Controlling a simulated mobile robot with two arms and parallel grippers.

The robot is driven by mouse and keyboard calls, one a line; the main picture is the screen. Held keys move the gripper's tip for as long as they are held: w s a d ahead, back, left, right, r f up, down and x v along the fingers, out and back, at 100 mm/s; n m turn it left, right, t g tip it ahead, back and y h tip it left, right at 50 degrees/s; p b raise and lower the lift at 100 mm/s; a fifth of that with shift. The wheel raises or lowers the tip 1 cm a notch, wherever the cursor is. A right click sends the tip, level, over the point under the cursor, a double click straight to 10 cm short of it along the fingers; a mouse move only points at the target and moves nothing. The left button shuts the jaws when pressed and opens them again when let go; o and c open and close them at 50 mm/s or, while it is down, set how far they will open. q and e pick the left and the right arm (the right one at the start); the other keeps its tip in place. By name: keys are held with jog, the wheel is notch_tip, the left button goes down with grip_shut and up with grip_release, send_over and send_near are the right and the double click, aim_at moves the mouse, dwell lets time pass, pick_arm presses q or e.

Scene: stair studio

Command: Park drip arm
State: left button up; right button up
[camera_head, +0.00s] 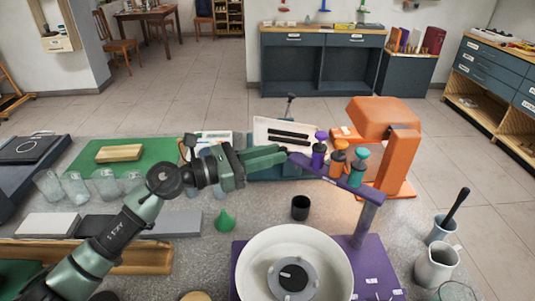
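The purple drip arm (335,174) carries a purple, an orange and a teal bottle. The post stands on a purple base (376,280). A grey round hub with a dark centre (293,277) sits inside the bowl. My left gripper (284,153) reaches in from the left at the free end of the drip arm. Its green fingers lie close together and appear shut on that end; the exact contact is small. My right gripper is not in view.
An orange stand (395,150) rises just behind the bottles. A black cup (300,207) and a green funnel (225,221) stand behind the bowl. Several clear glasses (105,183) are at left. A grey pitcher (436,265) and a cup (441,231) stand at right.

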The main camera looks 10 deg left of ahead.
pick_arm(q)
notch_tip(320, 180, up, 20)
jog(key=shift+p, duration=0.35)
dwell(0.4)
